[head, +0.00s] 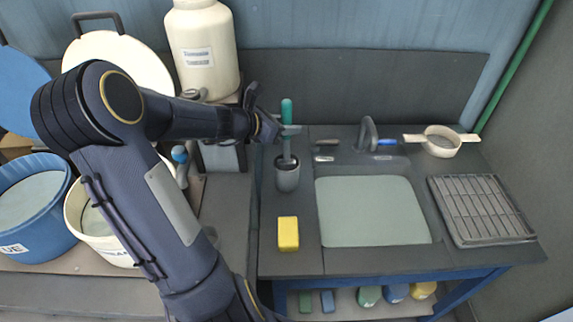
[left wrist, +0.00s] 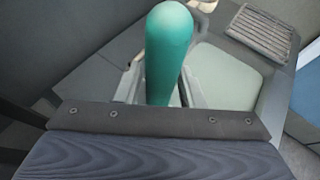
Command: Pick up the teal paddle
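The teal paddle (head: 287,110) stands upright, with its lower part inside a dark cup (head: 287,178) on the counter left of the sink. My left gripper (head: 287,130) is at the paddle's handle, above the cup rim. In the left wrist view the rounded teal handle (left wrist: 169,50) rises between the two fingers (left wrist: 161,90), one on each side. The handle hides the inner faces of the fingers, so I cannot tell whether they press on it. My right gripper is not in view.
A yellow sponge (head: 288,233) lies in front of the cup. The sink (head: 370,211), faucet (head: 368,135), strainer (head: 441,142) and drying rack (head: 481,209) are to the right. A white jug (head: 203,50) and tubs, including a blue one (head: 62,232), stand at the left.

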